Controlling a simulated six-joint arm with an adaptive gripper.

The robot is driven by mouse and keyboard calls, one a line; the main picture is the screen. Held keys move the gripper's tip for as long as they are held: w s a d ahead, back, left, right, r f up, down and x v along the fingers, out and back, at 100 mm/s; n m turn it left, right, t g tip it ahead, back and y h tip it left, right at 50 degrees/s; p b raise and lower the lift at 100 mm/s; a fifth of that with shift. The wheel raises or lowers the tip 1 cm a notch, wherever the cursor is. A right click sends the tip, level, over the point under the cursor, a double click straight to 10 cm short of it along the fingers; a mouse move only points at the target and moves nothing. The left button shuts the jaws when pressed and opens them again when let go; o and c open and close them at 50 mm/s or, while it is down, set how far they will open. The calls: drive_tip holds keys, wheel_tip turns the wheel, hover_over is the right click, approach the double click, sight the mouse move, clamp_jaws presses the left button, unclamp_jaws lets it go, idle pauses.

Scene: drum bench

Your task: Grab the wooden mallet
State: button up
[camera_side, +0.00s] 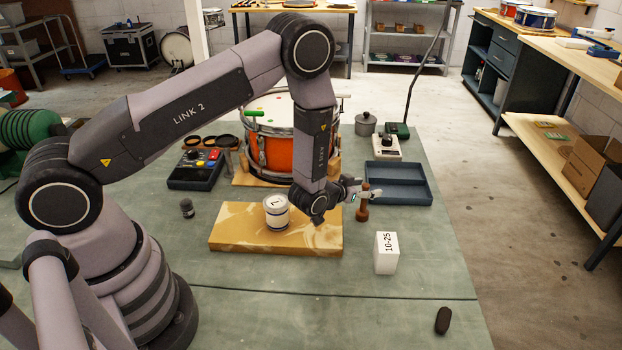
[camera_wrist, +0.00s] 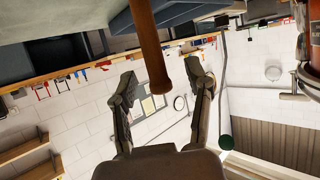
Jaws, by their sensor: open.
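The wooden mallet (camera_side: 362,213) stands upright on the green bench, just right of the tan board, with its brown handle pointing up. My gripper (camera_side: 357,190) is level with the upper handle, coming in from the left. In the wrist view, where the bench is at the top, the mallet's handle (camera_wrist: 149,40) hangs down between the two fingers of my gripper (camera_wrist: 160,72). The fingers are open, with a visible gap on each side of the handle. The mallet's lower end is out of the wrist view.
A white box (camera_side: 386,253) marked 10-25 stands close in front of the mallet. A blue tray (camera_side: 412,193) lies behind it to the right. A white can (camera_side: 276,212) stands on the tan board (camera_side: 235,228). An orange drum (camera_side: 275,152) stands behind my arm.

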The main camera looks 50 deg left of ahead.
drive_tip(key=shift+c, duration=0.4)
clamp_jaws()
